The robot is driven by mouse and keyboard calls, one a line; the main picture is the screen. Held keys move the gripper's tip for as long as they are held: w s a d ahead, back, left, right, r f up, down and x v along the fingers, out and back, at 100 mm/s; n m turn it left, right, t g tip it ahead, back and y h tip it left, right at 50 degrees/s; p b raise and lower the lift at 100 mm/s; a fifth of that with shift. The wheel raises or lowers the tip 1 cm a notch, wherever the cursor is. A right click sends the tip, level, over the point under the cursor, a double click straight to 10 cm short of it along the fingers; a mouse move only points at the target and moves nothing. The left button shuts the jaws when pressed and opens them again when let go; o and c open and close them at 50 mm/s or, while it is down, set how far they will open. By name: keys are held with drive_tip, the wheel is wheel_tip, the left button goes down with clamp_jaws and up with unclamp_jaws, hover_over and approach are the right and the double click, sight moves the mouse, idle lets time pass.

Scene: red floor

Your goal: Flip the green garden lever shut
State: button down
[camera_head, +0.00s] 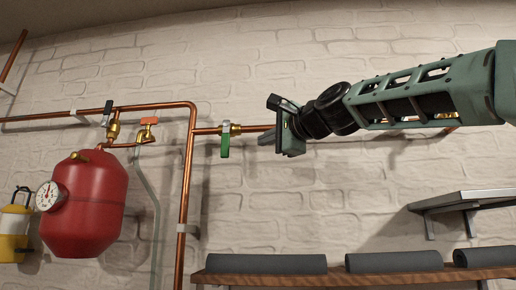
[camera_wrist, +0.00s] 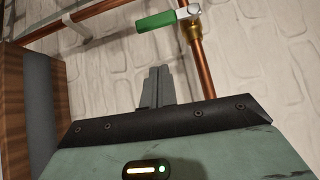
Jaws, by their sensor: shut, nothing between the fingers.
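The green lever (camera_head: 224,142) hangs straight down from a brass valve (camera_head: 236,128) on a horizontal copper pipe, so it stands across the pipe. In the wrist view the green lever (camera_wrist: 156,22) sticks out to the left from the valve, at right angles to its pipe. My gripper (camera_head: 280,134) is to the right of the lever in the head view, in front of the pipe. In the wrist view my gripper (camera_wrist: 157,82) is shut and empty, its fingers pointing toward the lever with a visible gap between them.
At left a red tank (camera_head: 88,205) with a gauge, a black-handled valve (camera_head: 107,112) and an orange-handled valve (camera_head: 149,121) are on the wall. A vertical copper pipe (camera_head: 186,190) stands left of the lever. A wooden shelf (camera_head: 350,279) with dark rolls runs below.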

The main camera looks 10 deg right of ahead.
drive_tip(key=shift+b+v, duration=0.45)
drive_tip(key=shift+v, duration=1.85)
